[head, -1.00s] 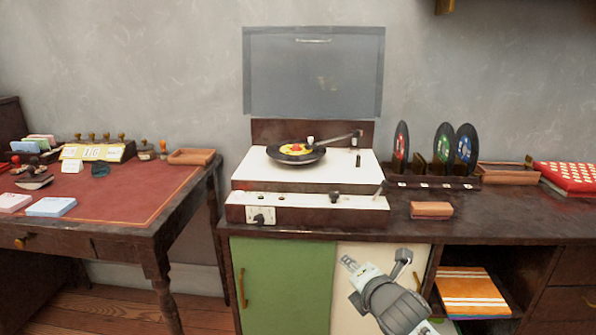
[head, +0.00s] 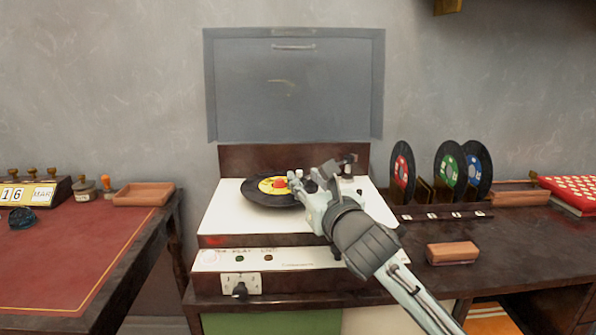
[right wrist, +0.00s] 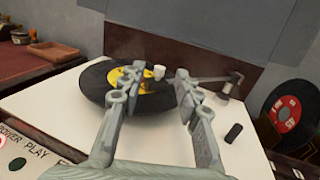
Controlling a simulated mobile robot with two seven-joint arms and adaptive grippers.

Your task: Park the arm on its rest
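The record player (head: 225,222) stands on the dark counter with its grey lid (head: 293,85) raised. A black record with a yellow and red label (head: 262,190) lies on it. In the right wrist view, the dark tonearm (right wrist: 203,79) reaches left from its pivot at the back right, and its head end with a white knob (right wrist: 159,71) is over the record. My right gripper (head: 308,178) is above the deck. In the right wrist view its fingers (right wrist: 151,88) are open, spread either side of the head end, apparently without gripping it. I cannot make out the rest clearly. My left gripper is out of view.
A small black block (right wrist: 233,131) stands on the deck right of the gripper. A rack (head: 440,215) of several upright records and a wooden box (head: 452,253) are to the right. A red-topped desk (head: 70,255) is at left.

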